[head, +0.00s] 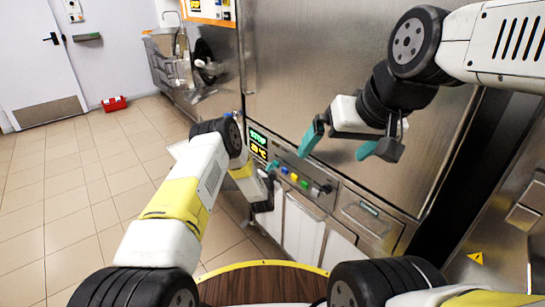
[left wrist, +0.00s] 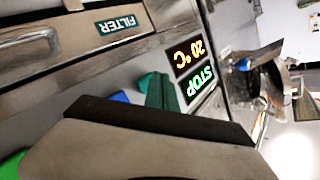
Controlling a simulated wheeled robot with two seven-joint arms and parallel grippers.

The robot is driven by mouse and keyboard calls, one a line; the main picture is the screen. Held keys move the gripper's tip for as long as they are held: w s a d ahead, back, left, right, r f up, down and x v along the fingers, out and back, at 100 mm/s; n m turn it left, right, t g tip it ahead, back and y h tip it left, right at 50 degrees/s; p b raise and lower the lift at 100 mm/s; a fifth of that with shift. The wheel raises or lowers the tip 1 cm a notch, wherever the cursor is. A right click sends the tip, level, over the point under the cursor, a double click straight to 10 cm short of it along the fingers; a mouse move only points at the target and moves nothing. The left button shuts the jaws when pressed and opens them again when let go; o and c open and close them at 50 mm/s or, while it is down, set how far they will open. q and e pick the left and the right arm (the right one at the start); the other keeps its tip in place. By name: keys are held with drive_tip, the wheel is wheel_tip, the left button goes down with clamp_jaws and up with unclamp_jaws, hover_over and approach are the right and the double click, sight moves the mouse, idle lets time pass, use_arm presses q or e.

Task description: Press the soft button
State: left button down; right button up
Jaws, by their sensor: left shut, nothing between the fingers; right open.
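A control panel (head: 300,180) on the steel machine front carries a row of small coloured buttons: a blue button (head: 284,170), a yellow button (head: 293,177) and a green button (head: 304,184). I cannot read which one is soft. My left gripper (head: 272,167) is shut and empty, its teal fingertips at the left end of the row. In the left wrist view the shut fingertips (left wrist: 161,92) are beside a blue button (left wrist: 120,97), partly hidden by my gripper body; I cannot tell if they touch the panel. My right gripper (head: 340,143) is open and empty before the steel front.
A lit display (head: 258,144) reading STOP and 20 °C is left of the buttons; it shows upside down in the left wrist view (left wrist: 194,72). A dark knob (head: 326,190) is at the row's right. A FILTER drawer (head: 367,216) lies further right. Tiled floor is open at left.

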use_arm(q)
drive_tip(key=shift+w+d, duration=0.35)
drive_tip(key=shift+d, duration=0.05)
idle(0.5)
drive_tip(key=shift+s+a, duration=0.1)
idle(0.3)
drive_tip(key=shift+s+a, duration=0.5)
drive_tip(key=shift+a, duration=0.1)
drive_tip(key=shift+s+a, duration=0.75)
drive_tip(key=shift+a, duration=0.3)
drive_tip(key=shift+s+a, duration=0.7)
drive_tip(key=shift+a, duration=0.3)
